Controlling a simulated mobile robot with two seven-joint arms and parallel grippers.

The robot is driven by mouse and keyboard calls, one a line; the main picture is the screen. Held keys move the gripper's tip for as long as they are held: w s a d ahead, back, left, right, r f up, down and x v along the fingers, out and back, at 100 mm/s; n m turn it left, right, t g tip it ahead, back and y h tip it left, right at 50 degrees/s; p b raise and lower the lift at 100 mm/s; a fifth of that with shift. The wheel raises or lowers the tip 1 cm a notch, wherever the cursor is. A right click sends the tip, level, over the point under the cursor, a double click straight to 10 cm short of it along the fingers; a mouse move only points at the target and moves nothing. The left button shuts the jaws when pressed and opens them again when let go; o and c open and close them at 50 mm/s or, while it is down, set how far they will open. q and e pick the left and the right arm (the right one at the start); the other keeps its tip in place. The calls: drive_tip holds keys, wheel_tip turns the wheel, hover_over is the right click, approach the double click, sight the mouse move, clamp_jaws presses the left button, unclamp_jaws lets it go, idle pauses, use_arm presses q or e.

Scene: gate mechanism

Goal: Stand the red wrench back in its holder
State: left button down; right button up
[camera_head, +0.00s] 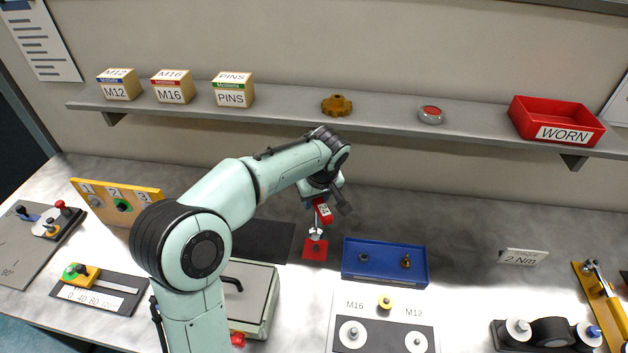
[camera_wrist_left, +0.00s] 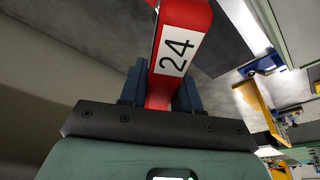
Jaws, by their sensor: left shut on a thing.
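The red wrench (camera_head: 323,213) hangs in my left gripper (camera_head: 327,201), its pale metal end pointing down. In the left wrist view the red wrench (camera_wrist_left: 172,50), with a white label reading 24, passes between the two blue fingers of my left gripper (camera_wrist_left: 161,90), which are shut on it. Below the wrench a small red square plate (camera_head: 309,254), which looks like its holder, lies on the bench. The metal end overlaps the plate's back edge in the head view; I cannot tell whether they touch. My right gripper is not in view.
A blue tray (camera_head: 385,276) with small parts stands just right of the red plate. A dark mat (camera_head: 262,242) and a grey box (camera_head: 252,283) lie to its left. The shelf (camera_head: 290,110) runs along the wall behind my arm. The bench further right is partly clear.

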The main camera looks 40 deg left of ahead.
use_arm(q)
drive_tip(key=shift+w+a+r, duration=0.1)
drive_tip(key=shift+w+a, duration=0.05)
drive_tip(key=shift+w, duration=0.05)
drive_tip(key=shift+f, duration=0.5)
drive_tip(key=shift+s+f+b, duration=0.1)
drive_tip(key=shift+f+b, duration=1.1)
drive_tip(key=shift+f, duration=0.75)
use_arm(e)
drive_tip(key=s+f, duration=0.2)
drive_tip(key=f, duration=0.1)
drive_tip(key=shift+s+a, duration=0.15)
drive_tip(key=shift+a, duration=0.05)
use_arm(q)
drive_tip(key=shift+f, duration=0.1)
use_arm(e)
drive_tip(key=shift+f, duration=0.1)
